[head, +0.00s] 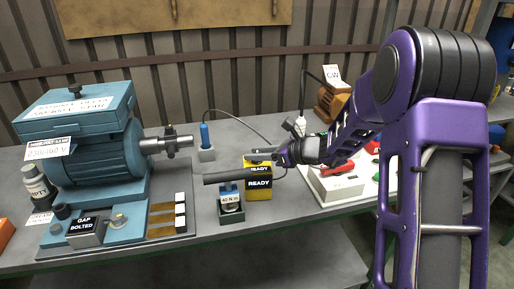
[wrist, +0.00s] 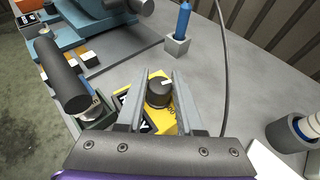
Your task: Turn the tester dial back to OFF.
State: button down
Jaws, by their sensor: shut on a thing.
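The yellow tester (head: 258,193) stands on the bench right of the motor, with black READY labels facing front. In the wrist view the tester (wrist: 157,122) lies below my fingers. Its round black dial (wrist: 159,92) sits between the two grey fingers, and a white pointer mark on its top points to the right in that view. The scale lettering is mostly hidden or too small to read. My gripper (wrist: 159,80) is shut on the dial. In the head view my gripper (head: 277,157) is at the tester's top, and the dial is hidden there.
A tool with a thick dark handle (wrist: 62,75) stands in a green holder (head: 232,217) close left of the tester. The blue motor (head: 100,160) is farther left. A blue-handled tool (head: 205,136) stands in a grey block behind. A white board (head: 345,205) lies right.

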jog(key=n+g+p, duration=0.1)
jog(key=n+g+y+p, duration=0.1)
jog(key=n+g+p, duration=0.1)
jog(key=shift+w+d+r+n+g+y, duration=0.1)
jog(key=shift+r+n+g+y, duration=0.05)
jog(key=shift+n+g+y, duration=0.15)
jog(key=shift+n+g+p, duration=0.95)
jog(key=shift+n+g, duration=0.65)
jog(key=shift+g, duration=0.3)
jog(key=c, duration=0.5)
grip_release()
jog(key=shift+c, duration=0.2)
jog(key=v, duration=1.7)
